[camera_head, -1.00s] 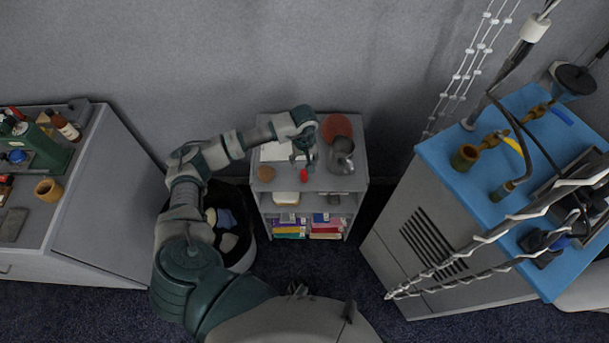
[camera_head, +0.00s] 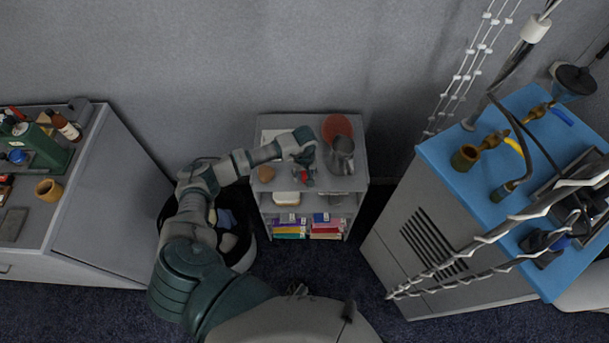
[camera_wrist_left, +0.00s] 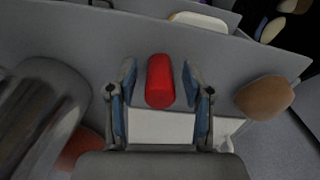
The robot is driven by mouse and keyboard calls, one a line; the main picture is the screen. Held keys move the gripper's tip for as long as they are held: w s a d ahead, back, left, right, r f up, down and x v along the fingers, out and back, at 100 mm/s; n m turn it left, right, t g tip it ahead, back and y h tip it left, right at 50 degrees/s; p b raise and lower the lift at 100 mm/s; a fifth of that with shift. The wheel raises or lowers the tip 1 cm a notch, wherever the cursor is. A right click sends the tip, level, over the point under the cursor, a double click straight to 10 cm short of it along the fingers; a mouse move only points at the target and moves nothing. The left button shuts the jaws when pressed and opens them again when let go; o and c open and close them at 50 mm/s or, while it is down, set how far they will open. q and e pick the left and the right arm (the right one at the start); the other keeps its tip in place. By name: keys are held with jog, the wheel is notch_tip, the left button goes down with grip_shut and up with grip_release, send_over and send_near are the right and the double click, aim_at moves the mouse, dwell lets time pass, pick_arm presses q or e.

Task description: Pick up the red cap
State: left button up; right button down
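The red cap (camera_wrist_left: 160,82) lies on top of the small grey shelf (camera_head: 351,122), near its front edge. In the left wrist view it is between the two fingers of my left gripper (camera_wrist_left: 160,90), with a gap on each side. The left gripper is open. In the head view the left gripper (camera_head: 304,176) is low over the shelf top at the cap (camera_head: 302,174), which is partly hidden by it. My right gripper does not show.
A grey metal jug (camera_head: 342,156) stands just right of the cap, a terracotta round piece (camera_head: 336,127) behind it. A brown object (camera_head: 266,173) is to the left. White paper (camera_wrist_left: 150,126) lies by the cap. Books (camera_head: 325,226) fill a lower shelf.

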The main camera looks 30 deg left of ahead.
pick_arm(q)
jog(key=c, duration=0.6)
jog(key=shift+o, duration=0.2)
